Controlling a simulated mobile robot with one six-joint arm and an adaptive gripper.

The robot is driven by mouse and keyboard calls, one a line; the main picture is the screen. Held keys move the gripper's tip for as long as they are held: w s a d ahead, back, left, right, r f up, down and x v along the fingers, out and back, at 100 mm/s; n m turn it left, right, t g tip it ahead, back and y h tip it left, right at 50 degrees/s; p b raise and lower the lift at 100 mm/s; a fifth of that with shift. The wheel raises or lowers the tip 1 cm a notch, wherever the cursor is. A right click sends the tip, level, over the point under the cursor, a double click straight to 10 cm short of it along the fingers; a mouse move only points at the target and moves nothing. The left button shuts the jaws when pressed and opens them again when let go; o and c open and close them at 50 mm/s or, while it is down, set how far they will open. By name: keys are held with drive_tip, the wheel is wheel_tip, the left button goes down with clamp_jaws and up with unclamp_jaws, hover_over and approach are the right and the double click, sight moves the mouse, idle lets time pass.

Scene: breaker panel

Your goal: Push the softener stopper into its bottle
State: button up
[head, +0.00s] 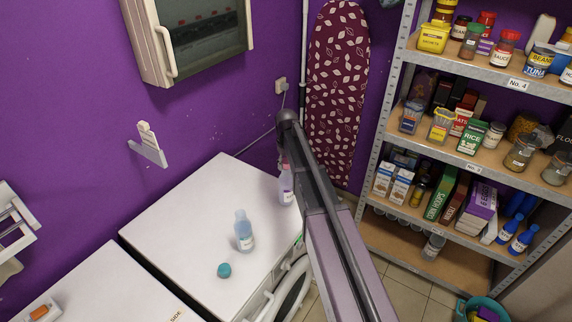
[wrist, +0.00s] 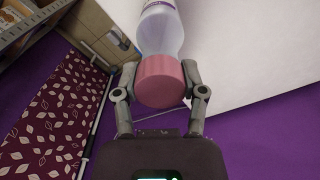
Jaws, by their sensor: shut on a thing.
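A pink stopper (wrist: 163,85) is between the two fingers of my gripper (wrist: 160,76), which is shut on it. Directly beyond the stopper, in line with it, is a pale lilac see-through bottle (wrist: 161,32) with a label. The stopper covers the bottle's mouth from this angle, so I cannot tell how deep it sits. In the head view the same bottle (head: 286,188) stands upright on the white machine top (head: 200,215), near its right edge. My arm hides part of the bottle and most of the gripper there.
A pale blue bottle (head: 244,233) stands uncapped on the machine top, left of the lilac one. A teal cap (head: 224,270) lies near it. An ironing board (head: 338,85) leans at the wall behind. A stocked shelf (head: 480,150) stands at right. The machine top's left part is clear.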

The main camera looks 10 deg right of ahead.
drive_tip(key=shift+f+b, duration=0.3)
drive_tip(key=shift+f, duration=0.05)
drive_tip(key=o, duration=1.2)
drive_tip(key=shift+o, duration=0.2)
drive_tip(key=shift+r, duration=0.1)
drive_tip(key=shift+r+p, duration=3.95)
drive_tip(key=shift+p, duration=0.1)
drive_tip(key=s+f+m+b, duration=0.1)
drive_tip(key=s+f+b, duration=0.4)
drive_tip(key=s, duration=0.8)
drive_tip(key=s+f+m+b, duration=0.2)
drive_tip(key=s+f+b, duration=0.3)
drive_tip(key=s, duration=0.8)
drive_tip(key=shift+a, duration=0.1)
